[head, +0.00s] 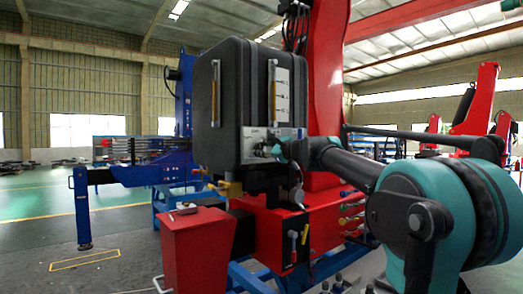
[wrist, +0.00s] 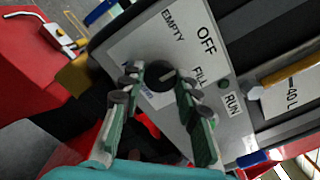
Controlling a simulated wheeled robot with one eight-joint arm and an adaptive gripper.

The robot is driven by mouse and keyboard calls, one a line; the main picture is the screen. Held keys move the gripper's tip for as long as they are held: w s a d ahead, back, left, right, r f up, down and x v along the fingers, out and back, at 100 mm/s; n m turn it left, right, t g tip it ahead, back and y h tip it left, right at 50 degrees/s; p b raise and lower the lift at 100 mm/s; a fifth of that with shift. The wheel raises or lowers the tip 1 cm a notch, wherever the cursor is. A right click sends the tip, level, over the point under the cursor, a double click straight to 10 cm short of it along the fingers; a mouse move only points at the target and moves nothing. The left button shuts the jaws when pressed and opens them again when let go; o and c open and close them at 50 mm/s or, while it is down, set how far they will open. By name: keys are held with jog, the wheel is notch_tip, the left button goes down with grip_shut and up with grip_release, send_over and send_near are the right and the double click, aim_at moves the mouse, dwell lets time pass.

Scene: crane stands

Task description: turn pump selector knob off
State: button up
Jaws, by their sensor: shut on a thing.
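The pump selector knob (wrist: 158,77) is a round black knob on a light grey panel (wrist: 135,40) in the wrist view. The panel is marked EMPTY, OFF, FILL and RUN, and another label is partly hidden by a finger. A pale line on the knob's face points roughly towards FILL, not OFF. My gripper (wrist: 156,82) has its green and grey fingers on either side of the knob and is shut on it. In the head view my gripper (head: 286,148) is at the panel (head: 252,146) below the black tank, and the knob is hidden.
The black tank (head: 230,90) with two sight tubes stands above the panel. Red crane parts (head: 330,70), a red box (head: 196,243) and a valve block with coloured levers (head: 352,212) surround it. A blue outrigger (head: 82,205) stands left. Floor at the left is open.

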jog(key=o, duration=1.1)
jog(key=v, duration=1.2)
